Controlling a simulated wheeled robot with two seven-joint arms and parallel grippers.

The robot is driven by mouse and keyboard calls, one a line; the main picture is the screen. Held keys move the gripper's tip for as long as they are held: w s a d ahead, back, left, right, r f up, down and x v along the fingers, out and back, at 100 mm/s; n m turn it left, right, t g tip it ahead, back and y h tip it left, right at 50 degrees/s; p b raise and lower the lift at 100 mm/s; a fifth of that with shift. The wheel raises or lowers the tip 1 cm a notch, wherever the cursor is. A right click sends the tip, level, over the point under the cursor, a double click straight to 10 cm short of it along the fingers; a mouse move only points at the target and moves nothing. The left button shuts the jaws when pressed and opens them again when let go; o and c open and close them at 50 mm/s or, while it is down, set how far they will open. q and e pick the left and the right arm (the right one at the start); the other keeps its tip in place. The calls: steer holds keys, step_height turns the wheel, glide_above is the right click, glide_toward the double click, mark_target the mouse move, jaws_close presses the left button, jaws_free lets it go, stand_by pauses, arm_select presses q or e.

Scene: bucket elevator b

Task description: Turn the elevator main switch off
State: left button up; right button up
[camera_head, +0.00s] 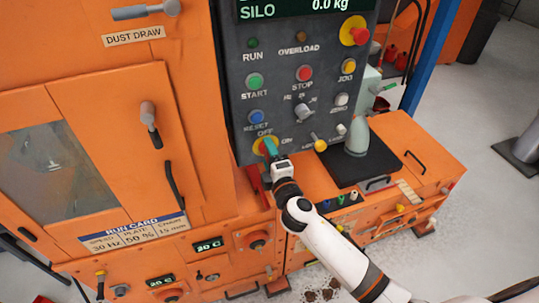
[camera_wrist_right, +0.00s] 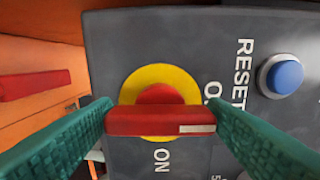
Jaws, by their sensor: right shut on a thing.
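The main switch is a red bar handle (camera_wrist_right: 150,122) on a yellow ring (camera_wrist_right: 160,75) on the grey control panel. In the head view its yellow edge (camera_head: 258,144) shows at the panel's bottom, under the OFF label, with ON to the right. My right gripper (camera_head: 270,148) is at the switch; its green fingers close on the handle's two ends in the right wrist view (camera_wrist_right: 160,118). The handle's pale mark is at its right end in that view, beside a partly hidden label starting with O. ON reads below the handle. My left gripper is not in view.
The blue reset button (camera_wrist_right: 281,75) is close to the switch. The panel also carries start (camera_head: 255,80), stop (camera_head: 304,73) and jog (camera_head: 348,66) buttons and small knobs. An orange bench (camera_head: 410,135) juts out at the right; the orange machine body fills the left.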

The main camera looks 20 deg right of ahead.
steer(key=shift+n, duration=0.3)
steer(key=o, duration=1)
steer(key=shift+s, duration=0.1)
steer(key=s+b, duration=0.3)
steer(key=s, duration=0.9)
steer(key=shift+d, duration=0.2)
steer(key=shift+w, duration=0.1)
